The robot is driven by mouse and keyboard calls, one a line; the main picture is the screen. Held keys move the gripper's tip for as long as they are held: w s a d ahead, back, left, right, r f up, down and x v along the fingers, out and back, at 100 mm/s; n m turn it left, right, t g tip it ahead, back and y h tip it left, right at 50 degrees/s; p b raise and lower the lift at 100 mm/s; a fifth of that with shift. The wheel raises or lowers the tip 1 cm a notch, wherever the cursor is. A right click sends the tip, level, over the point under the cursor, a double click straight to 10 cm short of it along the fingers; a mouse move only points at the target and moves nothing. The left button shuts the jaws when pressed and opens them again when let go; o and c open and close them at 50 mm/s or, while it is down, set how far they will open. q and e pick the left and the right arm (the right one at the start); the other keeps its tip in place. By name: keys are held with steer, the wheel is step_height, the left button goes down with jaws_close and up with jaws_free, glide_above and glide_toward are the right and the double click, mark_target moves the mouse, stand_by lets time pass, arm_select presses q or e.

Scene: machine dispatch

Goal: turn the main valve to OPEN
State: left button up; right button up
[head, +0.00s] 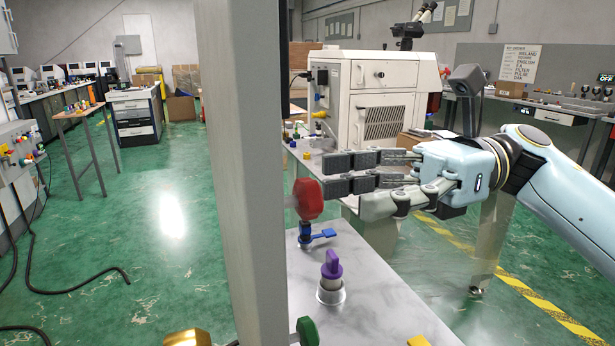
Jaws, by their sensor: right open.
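A red valve handle (308,198) with a grey stem stands out beside the edge of a tall grey panel (238,150); no OPEN marking is readable near it. My right gripper (326,175) comes in from the right, its fingers pointing left. The fingers are apart, and their tips are just above and right of the red handle. They overlap its upper right edge in the picture; I cannot tell whether they touch it. Nothing shows between the fingers. My left gripper is not in view.
A white machine (375,95) stands behind. The tall panel blocks the left side. Green floor lies open beyond it.

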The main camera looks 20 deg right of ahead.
mark_target(309, 197)
steer(key=a+p, duration=0.1)
steer(key=a, duration=0.3)
steer(key=shift+a+r, duration=0.1)
steer(key=shift+a, duration=0.55)
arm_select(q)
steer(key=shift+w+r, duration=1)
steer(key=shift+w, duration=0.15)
arm_select(e)
steer(key=shift+s, duration=0.1)
steer(key=c, duration=0.3)
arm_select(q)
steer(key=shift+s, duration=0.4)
arm_select(e)
jaws_close()
